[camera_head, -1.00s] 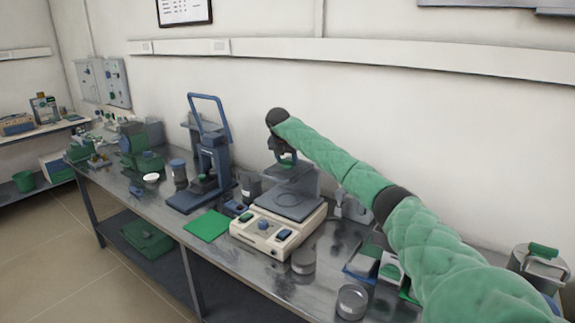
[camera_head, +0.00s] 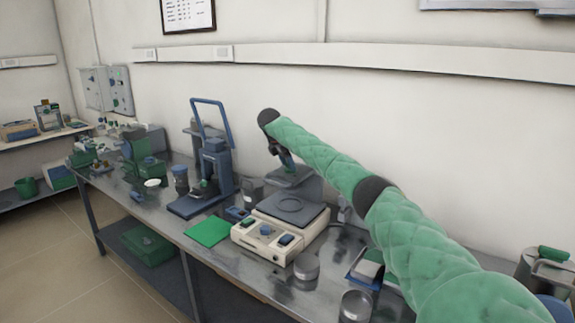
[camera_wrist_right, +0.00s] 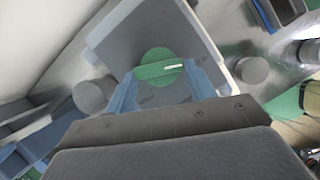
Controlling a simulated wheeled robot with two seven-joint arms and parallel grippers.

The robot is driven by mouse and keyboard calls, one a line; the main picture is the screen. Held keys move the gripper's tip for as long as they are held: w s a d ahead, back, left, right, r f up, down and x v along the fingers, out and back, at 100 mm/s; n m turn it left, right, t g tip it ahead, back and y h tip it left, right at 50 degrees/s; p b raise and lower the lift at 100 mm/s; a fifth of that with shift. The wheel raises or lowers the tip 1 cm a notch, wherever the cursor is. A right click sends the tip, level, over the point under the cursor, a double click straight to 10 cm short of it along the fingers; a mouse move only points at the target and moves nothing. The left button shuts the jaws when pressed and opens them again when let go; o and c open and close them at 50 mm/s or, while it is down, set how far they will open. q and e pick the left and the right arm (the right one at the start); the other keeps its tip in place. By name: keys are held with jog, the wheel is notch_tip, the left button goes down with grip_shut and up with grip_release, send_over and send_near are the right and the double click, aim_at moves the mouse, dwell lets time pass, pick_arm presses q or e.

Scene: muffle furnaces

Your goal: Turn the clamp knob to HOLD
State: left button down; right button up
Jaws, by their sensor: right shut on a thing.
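The clamp knob (camera_wrist_right: 158,58) is a green disc with a white bar mark on its face, seen from above in the right wrist view. It sits over a broad grey part of the cream-based machine (camera_head: 262,238). My right gripper (camera_wrist_right: 161,84) has its two blue fingers on either side of the knob and is shut on it. In the head view the right gripper (camera_head: 287,162) reaches down at the back of the machine, and the knob is too small to make out there. I cannot read any HOLD label. My left gripper is not in view.
A blue press with a tall handle (camera_head: 213,165) stands left of the machine. A green mat (camera_head: 208,231) lies in front of the press. Round grey tins (camera_head: 306,266) stand to the machine's right. A wall rail (camera_head: 400,58) runs behind the bench.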

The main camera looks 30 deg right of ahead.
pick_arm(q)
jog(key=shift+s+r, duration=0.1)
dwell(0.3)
pick_arm(e)
jog(key=o, duration=1)
jog(key=shift+a+r, duration=0.15)
jog(key=shift+r, duration=0.1)
pick_arm(q)
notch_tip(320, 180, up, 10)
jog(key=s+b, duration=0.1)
jog(key=b, duration=0.1)
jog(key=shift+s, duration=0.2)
pick_arm(e)
jog(key=v, duration=0.7)
jog(key=shift+w+r, duration=0.1)
jog(key=shift+n, duration=0.3)
